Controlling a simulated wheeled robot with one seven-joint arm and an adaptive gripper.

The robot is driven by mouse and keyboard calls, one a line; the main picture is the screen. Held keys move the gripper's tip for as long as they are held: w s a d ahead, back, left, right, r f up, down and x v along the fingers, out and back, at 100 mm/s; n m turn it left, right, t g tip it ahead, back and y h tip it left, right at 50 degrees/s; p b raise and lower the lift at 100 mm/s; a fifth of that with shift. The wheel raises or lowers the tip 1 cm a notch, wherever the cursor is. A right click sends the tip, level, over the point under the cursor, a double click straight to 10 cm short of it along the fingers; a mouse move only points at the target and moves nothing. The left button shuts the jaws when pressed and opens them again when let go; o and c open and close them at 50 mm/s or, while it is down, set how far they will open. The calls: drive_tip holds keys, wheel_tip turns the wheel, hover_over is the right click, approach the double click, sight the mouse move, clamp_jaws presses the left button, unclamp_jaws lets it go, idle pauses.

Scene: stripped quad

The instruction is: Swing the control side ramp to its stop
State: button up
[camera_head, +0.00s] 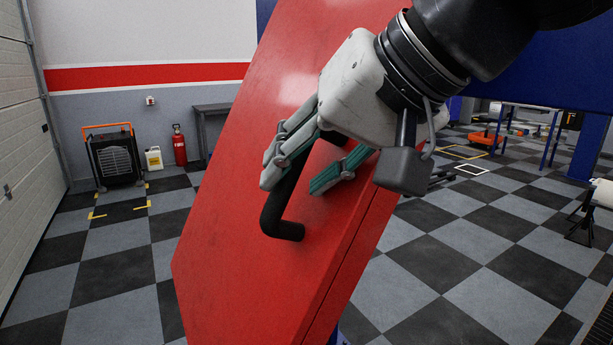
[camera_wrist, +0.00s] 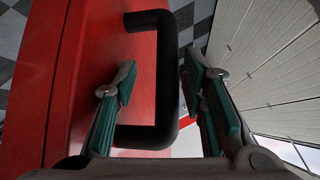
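The ramp is a large red panel (camera_head: 225,245) standing steeply tilted in the middle of the head view. A black bar handle (camera_head: 275,218) is fixed to its face. My gripper (camera_head: 294,184) is at the handle, with one finger on each side of the bar. In the wrist view the bar (camera_wrist: 168,75) passes between the teal-padded fingers. The right finger is close to the bar, and a gap shows between the left finger and the bar. Whether the right pad touches it is not clear. The ramp's hinge and stop are not visible.
A heater-like unit (camera_head: 115,158), a pale canister (camera_head: 154,158) and a red extinguisher (camera_head: 179,146) stand by the back wall. A dark bench (camera_head: 212,110) is behind the panel. Checkered floor (camera_head: 110,265) is open at left and right. A blue post (camera_head: 589,145) stands right.

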drive_tip(key=v, duration=0.9)
drive_tip(key=shift+s+d+r, duration=0.15)
drive_tip(key=shift+s, duration=0.05)
drive_tip(key=s+d+f+m+g+h, duration=0.15)
drive_tip(key=s+d+f, duration=0.3)
drive_tip(key=f, duration=0.45)
drive_tip(key=s+d+f+g+h, duration=0.25)
drive_tip(key=d+f, duration=0.35)
drive_tip(key=f, duration=0.3)
drive_tip(key=s+d+f+m+g+h, duration=0.1)
drive_tip(key=s+d+f+h, duration=0.3)
drive_tip(key=f, duration=0.5)
wheel_tip(320, 180, up, 16)
drive_tip(key=t+y+p, duration=0.1)
drive_tip(key=t+p, duration=0.2)
drive_tip(key=p, duration=1.1)
drive_tip(key=shift+d+r+n, duration=0.15)
drive_tip(key=shift+d+n, duration=0.1)
drive_tip(key=shift+n, duration=0.1)
drive_tip(key=shift+s, duration=0.1)
